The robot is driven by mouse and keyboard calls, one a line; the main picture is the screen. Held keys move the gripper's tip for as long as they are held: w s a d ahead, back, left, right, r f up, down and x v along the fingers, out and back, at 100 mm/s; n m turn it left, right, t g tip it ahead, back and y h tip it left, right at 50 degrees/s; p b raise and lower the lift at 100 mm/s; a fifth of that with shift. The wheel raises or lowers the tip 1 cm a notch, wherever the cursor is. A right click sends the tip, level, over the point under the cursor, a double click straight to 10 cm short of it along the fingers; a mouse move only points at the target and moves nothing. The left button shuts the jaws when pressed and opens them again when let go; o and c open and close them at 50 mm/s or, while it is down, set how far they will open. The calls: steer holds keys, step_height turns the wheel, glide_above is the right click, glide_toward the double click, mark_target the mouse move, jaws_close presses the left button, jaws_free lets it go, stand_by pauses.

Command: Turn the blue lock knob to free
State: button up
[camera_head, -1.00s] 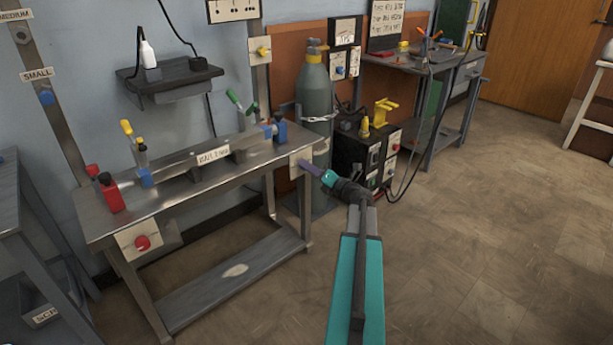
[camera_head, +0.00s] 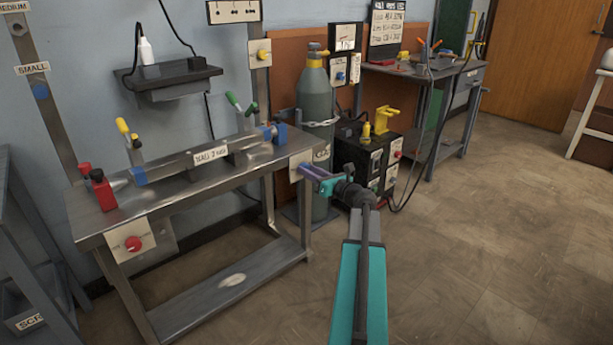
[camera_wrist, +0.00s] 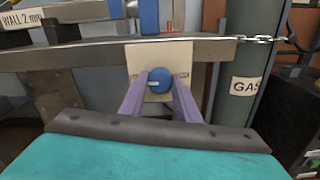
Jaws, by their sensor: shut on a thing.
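The blue lock knob (camera_wrist: 158,80) sits on a pale plate (camera_wrist: 160,55) at the front of the steel bench. It shows between the two purple fingers of my gripper (camera_wrist: 159,86) in the wrist view, with a light mark on its face. My gripper is shut on it. In the head view my gripper (camera_head: 308,171) reaches the plate (camera_head: 301,163) at the bench's right end, and its fingers hide the knob. The lettering on the plate is too small to read.
The steel bench (camera_head: 200,215) carries a clamped bar with a label (camera_head: 210,155). A red knob (camera_head: 133,243) is on its front left. A chained gas cylinder (camera_head: 317,100) and a black welding unit (camera_head: 360,155) stand just behind and right of the gripper.

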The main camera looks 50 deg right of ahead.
steer(key=shift+w+a+f, duration=0.1)
steer(key=shift+a, duration=0.05)
steer(key=o, duration=1)
steer(key=shift+o, duration=0.2)
steer(key=shift+s, duration=0.2)
steer(key=s+p, duration=0.4)
steer(key=s, duration=0.9)
steer(key=shift+s+a, duration=0.25)
steer(key=shift+a, duration=0.15)
steer(key=shift+w, duration=0.1)
